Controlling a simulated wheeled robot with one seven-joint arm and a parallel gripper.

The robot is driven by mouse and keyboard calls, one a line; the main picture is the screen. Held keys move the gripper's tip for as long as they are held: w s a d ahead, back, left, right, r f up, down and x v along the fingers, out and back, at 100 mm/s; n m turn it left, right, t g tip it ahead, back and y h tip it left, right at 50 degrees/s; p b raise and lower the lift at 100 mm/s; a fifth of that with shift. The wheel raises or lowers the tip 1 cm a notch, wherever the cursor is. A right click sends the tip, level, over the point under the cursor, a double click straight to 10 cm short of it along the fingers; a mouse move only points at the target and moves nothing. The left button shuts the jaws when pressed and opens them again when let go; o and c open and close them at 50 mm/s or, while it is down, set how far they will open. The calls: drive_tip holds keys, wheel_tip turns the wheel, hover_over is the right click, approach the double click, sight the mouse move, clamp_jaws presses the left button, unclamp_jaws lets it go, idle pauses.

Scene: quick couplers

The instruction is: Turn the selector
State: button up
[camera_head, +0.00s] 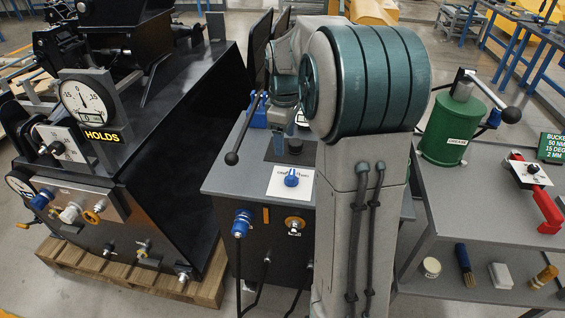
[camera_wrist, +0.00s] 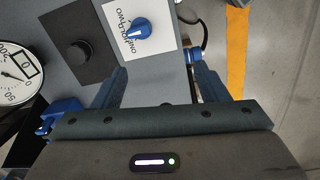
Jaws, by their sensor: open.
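The selector is a blue knob (camera_wrist: 138,28) on a white label card (camera_wrist: 113,20) marked ONE, HOLD and TWO. In the head view the knob (camera_head: 291,180) stands on the grey top of the middle cabinet, near its front edge. I cannot tell which word it points at. My gripper (camera_wrist: 163,75) is open and empty in the wrist view. Its two fingers are spread apart, and the knob lies beyond their tips, between them in the picture and not touched. In the head view my arm hides most of the gripper.
A black round knob on a dark plate (camera_wrist: 92,72) sits beside the card. A dial gauge (camera_wrist: 15,75) is at left in the wrist view. A black lever (camera_head: 238,145) rises at the cabinet's left. Blue and orange couplings (camera_head: 242,222) are on its front. A green canister (camera_head: 452,128) stands right.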

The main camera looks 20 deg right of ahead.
sight(292, 173)
drive_tip(key=w+d+f+n, duration=0.2)
drive_tip(key=w+d+f, duration=0.1)
drive_tip(key=d, duration=0.1)
drive_tip(key=f, duration=1.3)
drive_tip(key=shift+w+a, duration=0.1)
drive_tip(key=shift+w, duration=0.1)
drive_tip(key=shift+b, duration=0.3)
drive_tip(key=c, duration=1)
